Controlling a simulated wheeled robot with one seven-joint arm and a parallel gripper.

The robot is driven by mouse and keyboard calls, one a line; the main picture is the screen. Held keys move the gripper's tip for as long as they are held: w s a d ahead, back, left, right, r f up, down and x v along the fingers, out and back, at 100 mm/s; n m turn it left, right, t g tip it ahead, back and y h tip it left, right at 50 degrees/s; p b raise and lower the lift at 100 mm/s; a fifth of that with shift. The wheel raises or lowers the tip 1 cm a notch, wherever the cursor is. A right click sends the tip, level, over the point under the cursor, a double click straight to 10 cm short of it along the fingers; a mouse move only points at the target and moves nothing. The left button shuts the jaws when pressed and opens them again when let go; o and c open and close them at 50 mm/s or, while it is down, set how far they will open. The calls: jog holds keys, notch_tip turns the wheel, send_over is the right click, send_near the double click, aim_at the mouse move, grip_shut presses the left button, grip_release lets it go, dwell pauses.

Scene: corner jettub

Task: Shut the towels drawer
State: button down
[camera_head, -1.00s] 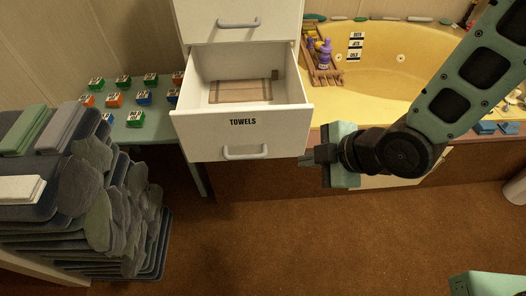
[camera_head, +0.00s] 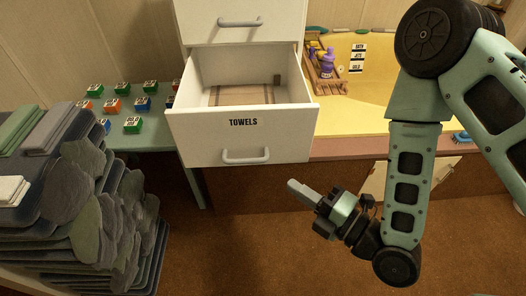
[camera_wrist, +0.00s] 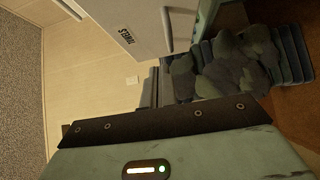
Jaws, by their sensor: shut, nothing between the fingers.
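The white towels drawer (camera_head: 285,140) stands pulled out of the white cabinet in the head view, its front labelled TOWELS. Its grey bar handle (camera_head: 245,157) is low on the front. A folded tan striped towel (camera_head: 240,94) lies inside. My gripper (camera_head: 292,187) is shut and empty, in front of the drawer, to the right of and below the handle in the picture, apart from it. In the wrist view the drawer front (camera_wrist: 122,28) shows turned sideways at the top, with its handle (camera_wrist: 167,28). The fingertips are not clear there.
A stack of dark mats (camera_head: 85,215) stands at the left. A green table (camera_head: 160,138) with several colored blocks is beside the cabinet. A yellow tub (camera_head: 365,105) with a wooden caddy (camera_head: 322,75) is at the right. Brown floor before the drawer is clear.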

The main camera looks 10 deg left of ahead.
jog(key=b, duration=0.7)
send_near(250, 142)
jog(key=s+a, duration=0.1)
jog(key=a, duration=0.3)
jog(key=w, duration=0.1)
jog(key=w+a, duration=0.1)
jog(key=w, duration=0.1)
jog(key=shift+w, duration=0.5)
jog(key=shift+a, duration=0.1)
